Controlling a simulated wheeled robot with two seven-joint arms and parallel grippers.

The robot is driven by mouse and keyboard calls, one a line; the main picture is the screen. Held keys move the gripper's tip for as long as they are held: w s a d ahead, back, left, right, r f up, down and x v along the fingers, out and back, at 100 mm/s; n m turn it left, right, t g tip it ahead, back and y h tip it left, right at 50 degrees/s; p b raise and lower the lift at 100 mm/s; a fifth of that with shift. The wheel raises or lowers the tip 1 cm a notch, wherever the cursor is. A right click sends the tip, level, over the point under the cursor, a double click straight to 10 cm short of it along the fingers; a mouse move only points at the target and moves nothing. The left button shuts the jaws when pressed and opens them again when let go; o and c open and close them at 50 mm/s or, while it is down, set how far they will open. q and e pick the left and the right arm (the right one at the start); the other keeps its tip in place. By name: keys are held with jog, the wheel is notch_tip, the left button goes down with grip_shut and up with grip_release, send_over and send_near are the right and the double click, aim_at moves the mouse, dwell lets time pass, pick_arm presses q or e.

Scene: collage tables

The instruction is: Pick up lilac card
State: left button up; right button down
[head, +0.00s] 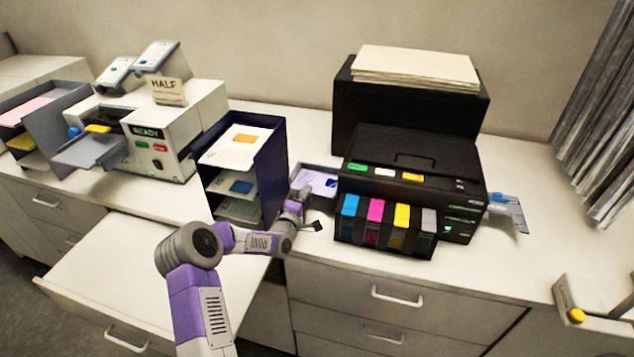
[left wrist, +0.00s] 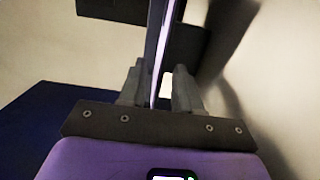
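The lilac card (head: 318,178) lies in a shallow pale tray on the left side of the black printer, partly hidden by my left gripper. In the left wrist view a thin lilac and white strip, seen edge-on, runs between the fingers; it looks like the card (left wrist: 161,40), though I cannot separate it clearly from the tray. My left gripper (head: 301,194) is at the near left edge of the tray. Its fingers (left wrist: 160,82) stand apart on either side of the strip, with gaps visible. My right gripper is not in view.
The black printer (head: 412,170) with coloured cartridges stands right of the tray. A navy sorter (head: 274,165) with cards is close on the left. A white machine (head: 163,143) marked READY stands farther left.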

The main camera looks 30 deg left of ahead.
pick_arm(q)
jog(key=shift+w+a, duration=0.15)
jog(key=shift+w, duration=0.55)
grip_shut()
jog(key=shift+r, duration=0.15)
